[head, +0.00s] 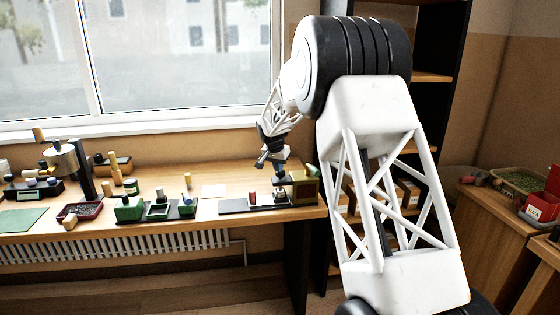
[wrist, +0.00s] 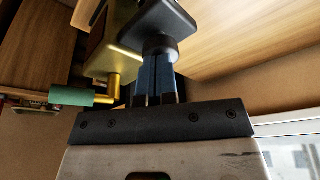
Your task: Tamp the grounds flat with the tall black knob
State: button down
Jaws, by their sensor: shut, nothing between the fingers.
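My gripper (head: 279,166) is over the right end of the bench, its blue fingers pointing down. In the wrist view the fingers (wrist: 160,68) are shut with nothing held between them. A black round knob (wrist: 161,46) lies just beyond the fingertips, in line with them, below a wider black part (wrist: 162,18). In the head view a small dark knob (head: 281,178) shows under the gripper, above a silvery part (head: 280,191). I cannot tell whether the fingers touch the knob. The grounds are not visible.
A brass-coloured box (head: 306,190) stands close right of the gripper; in the wrist view its green handle (wrist: 70,96) sticks out. A red cylinder (head: 252,197) stands to the left. Green blocks (head: 128,208) and a tray (head: 80,211) are farther left.

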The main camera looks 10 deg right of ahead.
jog(key=shift+f, duration=0.3)
jog(key=shift+r, duration=3.1)
jog(key=shift+r, duration=2.5)
jog(key=shift+r, duration=0.1)
jog(key=v, duration=0.7)
jog(key=shift+r, duration=0.25)
jog(key=shift+s, duration=0.2)
